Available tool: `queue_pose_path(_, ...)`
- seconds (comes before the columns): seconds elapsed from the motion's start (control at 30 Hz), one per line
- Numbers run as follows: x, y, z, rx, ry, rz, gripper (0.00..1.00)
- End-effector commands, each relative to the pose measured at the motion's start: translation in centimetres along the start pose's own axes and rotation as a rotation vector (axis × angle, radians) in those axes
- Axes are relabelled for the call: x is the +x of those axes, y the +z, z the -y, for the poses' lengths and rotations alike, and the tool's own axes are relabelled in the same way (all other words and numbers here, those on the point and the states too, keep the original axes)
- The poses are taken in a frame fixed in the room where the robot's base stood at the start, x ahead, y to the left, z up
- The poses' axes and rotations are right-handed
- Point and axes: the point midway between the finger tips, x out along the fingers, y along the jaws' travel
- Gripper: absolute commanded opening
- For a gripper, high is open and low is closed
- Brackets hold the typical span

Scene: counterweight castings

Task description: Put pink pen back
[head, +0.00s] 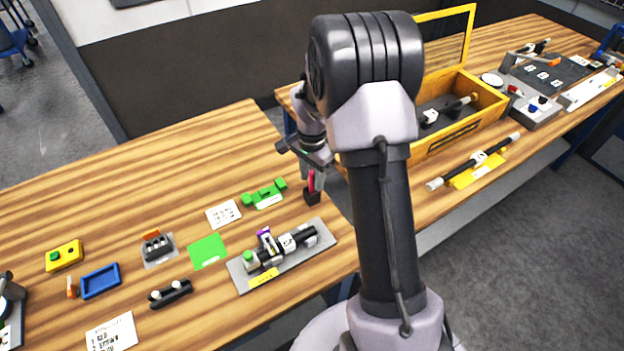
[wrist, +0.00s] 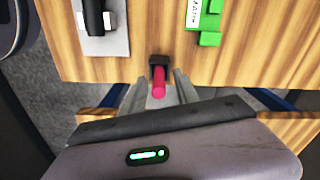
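The pink pen (head: 311,182) stands upright in a small black holder (head: 312,197) near the right end of the left table. In the wrist view the pen (wrist: 158,84) rises from the black holder (wrist: 158,62) toward the camera. My gripper (head: 314,178) is right at the pen from above. In the wrist view its two grey fingers (wrist: 159,88) stand one on each side of the pen, with what looks like a gap on both sides. The pen's lower end is hidden inside the holder.
A green block fixture (head: 265,192) and a white card (head: 223,213) lie left of the holder. A grey plate with a black clamp assembly (head: 283,258) lies in front. A yellow open box (head: 490,98) stands on the right table. A gap separates the two tables.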

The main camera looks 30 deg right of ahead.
Motion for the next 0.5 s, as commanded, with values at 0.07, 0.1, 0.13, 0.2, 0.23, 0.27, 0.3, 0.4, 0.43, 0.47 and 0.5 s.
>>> queue_pose_path(0.07,-2.7,-0.1,0.1,0.000,-0.005,-0.002,0.37)
queue_pose_path(0.1,-3.9,-0.1,0.1,0.001,-0.004,-0.002,0.37)
queue_pose_path(0.13,-4.8,-0.1,0.1,0.001,-0.004,-0.002,0.37)
queue_pose_path(0.2,-6.7,0.0,0.1,0.000,-0.003,-0.002,0.37)
queue_pose_path(0.23,-7.4,0.0,0.1,0.000,-0.003,-0.001,0.37)
queue_pose_path(0.27,-8.1,0.0,0.1,0.000,-0.003,-0.001,0.37)
queue_pose_path(0.3,-8.8,0.0,0.1,0.001,-0.002,-0.001,0.37)
queue_pose_path(0.4,-10.1,0.0,0.0,0.000,-0.001,-0.001,0.37)
queue_pose_path(0.43,-10.4,0.1,0.0,-0.003,-0.003,-0.001,0.37)
queue_pose_path(0.47,-10.9,0.3,0.0,-0.010,-0.008,-0.003,0.37)
queue_pose_path(0.5,-12.1,1.0,-0.2,-0.031,-0.022,-0.007,0.37)
